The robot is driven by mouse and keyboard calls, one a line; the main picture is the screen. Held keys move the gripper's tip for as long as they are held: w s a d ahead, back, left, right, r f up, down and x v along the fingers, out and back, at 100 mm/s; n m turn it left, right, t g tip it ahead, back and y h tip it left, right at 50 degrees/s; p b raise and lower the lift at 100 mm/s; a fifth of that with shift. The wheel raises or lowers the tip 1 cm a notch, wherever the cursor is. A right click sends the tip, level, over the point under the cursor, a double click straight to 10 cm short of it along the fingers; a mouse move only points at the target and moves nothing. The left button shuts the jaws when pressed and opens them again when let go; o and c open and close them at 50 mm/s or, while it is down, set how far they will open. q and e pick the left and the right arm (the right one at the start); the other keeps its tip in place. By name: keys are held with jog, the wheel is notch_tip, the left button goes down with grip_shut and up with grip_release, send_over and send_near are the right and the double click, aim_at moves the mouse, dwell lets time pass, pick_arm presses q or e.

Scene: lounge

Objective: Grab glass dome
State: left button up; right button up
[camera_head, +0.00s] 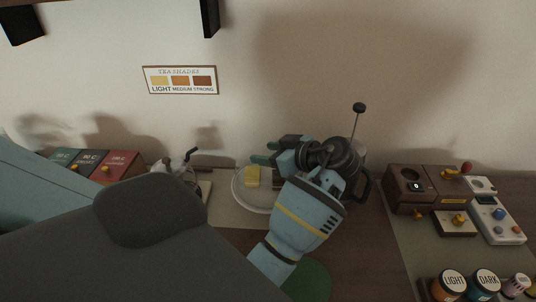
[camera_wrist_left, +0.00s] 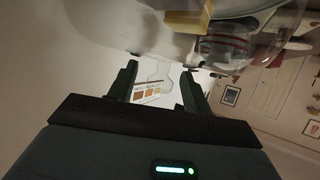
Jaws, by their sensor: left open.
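The glass dome (camera_wrist_left: 262,42) is clear and shows at the top right of the left wrist view, with a yellow block (camera_wrist_left: 187,20) and a red-striped item seen at or through it. In the head view the yellow block (camera_head: 252,177) sits on a round white plate (camera_head: 238,202); the dome's outline is too faint there to place exactly. My left gripper (camera_head: 265,153) is open beside the plate's far right side, fingers pointing left. In the left wrist view a faint clear shape lies between its fingers (camera_wrist_left: 158,84), with no visible grip on it. My right gripper is out of view.
A wire-and-dark-handled item (camera_head: 178,165) stands left of the plate, near coloured boxes (camera_head: 115,163). A black-handled pot (camera_head: 362,187) is close behind my left wrist. Brown and white devices (camera_head: 430,190) and labelled jars (camera_head: 453,282) stand right. The wall holds a tea shades sign (camera_head: 180,80).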

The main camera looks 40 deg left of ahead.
pick_arm(q)
grip_shut()
jog(key=shift+r, duration=0.1)
notch_tip(320, 180, up, 10)
jog(key=shift+f, duration=0.1)
dwell(0.5)
